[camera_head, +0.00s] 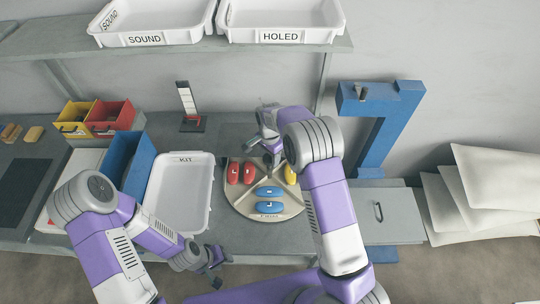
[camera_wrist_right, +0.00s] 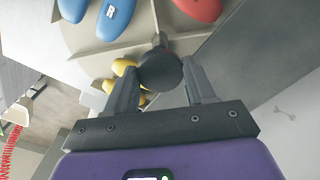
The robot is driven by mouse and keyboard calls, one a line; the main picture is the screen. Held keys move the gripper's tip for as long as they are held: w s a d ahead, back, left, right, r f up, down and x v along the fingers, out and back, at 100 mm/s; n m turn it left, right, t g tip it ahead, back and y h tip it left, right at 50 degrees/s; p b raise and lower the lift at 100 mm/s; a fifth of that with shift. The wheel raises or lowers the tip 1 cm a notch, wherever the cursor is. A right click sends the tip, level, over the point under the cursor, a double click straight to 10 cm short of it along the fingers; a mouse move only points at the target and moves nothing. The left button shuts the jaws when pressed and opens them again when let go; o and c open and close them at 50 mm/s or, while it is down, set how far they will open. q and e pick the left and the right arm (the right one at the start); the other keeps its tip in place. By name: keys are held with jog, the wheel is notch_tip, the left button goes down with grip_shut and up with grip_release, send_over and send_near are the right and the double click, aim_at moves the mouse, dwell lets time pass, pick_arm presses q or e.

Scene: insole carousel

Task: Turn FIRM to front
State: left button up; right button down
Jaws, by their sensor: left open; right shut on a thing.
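The round carousel (camera_head: 238,201) stands on the table with upright dividers. A pair of red insoles (camera_head: 241,172) lies in its left section, a pair of blue insoles (camera_head: 270,197) in its front section, and yellow insoles (camera_head: 290,174) at the right, partly behind my right arm. A small label on the front rim is too small to read surely. My right gripper (camera_head: 271,157) is at the carousel's far side; in the right wrist view it is shut on a dark round knob (camera_wrist_right: 160,71). My left gripper (camera_head: 214,258) is open and empty, low in front of the table.
A white KIT tray (camera_head: 181,213) and a blue bin (camera_head: 137,166) stand left of the carousel. Yellow and red bins (camera_head: 110,117) are further left. A blue stand (camera_head: 384,135) rises behind right. SOUND (camera_head: 146,40) and HOLED (camera_head: 281,37) trays sit on the shelf above.

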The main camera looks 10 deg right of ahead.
jog(key=shift+c, duration=1.9)
grip_release()
jog(key=shift+r, duration=0.1)
notch_tip(320, 180, up, 8)
jog(key=shift+f, duration=0.25)
